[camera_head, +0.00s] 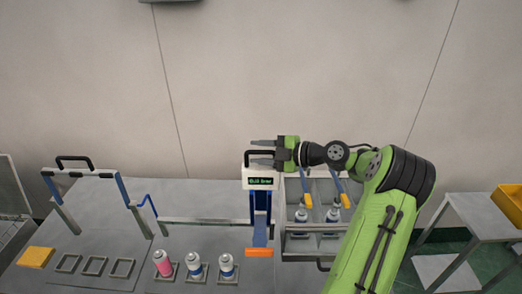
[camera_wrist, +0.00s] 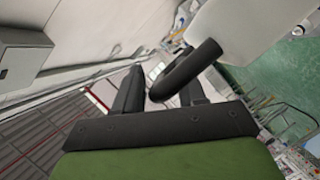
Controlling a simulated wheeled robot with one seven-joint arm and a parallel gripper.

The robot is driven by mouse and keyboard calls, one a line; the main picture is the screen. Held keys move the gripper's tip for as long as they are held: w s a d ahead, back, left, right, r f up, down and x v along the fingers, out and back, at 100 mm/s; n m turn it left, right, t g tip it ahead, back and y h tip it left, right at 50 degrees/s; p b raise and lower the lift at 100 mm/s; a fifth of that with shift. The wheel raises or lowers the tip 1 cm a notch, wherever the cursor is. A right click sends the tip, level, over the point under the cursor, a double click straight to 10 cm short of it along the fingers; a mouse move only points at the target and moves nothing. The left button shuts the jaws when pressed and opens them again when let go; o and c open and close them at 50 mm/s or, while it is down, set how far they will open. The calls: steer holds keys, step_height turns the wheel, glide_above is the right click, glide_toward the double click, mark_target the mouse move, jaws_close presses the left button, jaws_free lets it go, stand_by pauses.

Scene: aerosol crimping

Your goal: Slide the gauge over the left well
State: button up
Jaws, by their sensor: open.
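The gauge is a white box (camera_head: 260,183) with a lit green display and a black handle (camera_head: 262,158) on top. It stands at the right end of a horizontal rail (camera_head: 205,221), above a blue column (camera_head: 261,206). My gripper (camera_head: 262,147) is level with the handle, its fingers pointing left. In the wrist view the curved black handle (camera_wrist: 188,72) shows between the open fingers (camera_wrist: 162,95); I cannot tell whether they touch it.
A pink can (camera_head: 163,264) and two white-blue cans (camera_head: 194,265) stand on square holders in front. Empty square frames (camera_head: 95,266) and a yellow block (camera_head: 36,257) lie left. A handled guard frame (camera_head: 90,190) stands behind them. A side table (camera_head: 485,208) is at right.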

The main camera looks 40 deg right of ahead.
jaws_close()
stand_by(0.3)
steer(key=shift+w+a+b, duration=0.2)
steer(key=shift+a+b, duration=0.2)
steer(key=shift+b, duration=0.2)
steer(key=w+a+b, duration=0.5)
steer(key=w+a, duration=0.4)
steer(key=a, duration=0.3)
steer(key=w+a+b, duration=0.6)
steer(key=w+a, duration=0.3)
steer(key=a, duration=0.3)
steer(key=shift+w+a, duration=0.25)
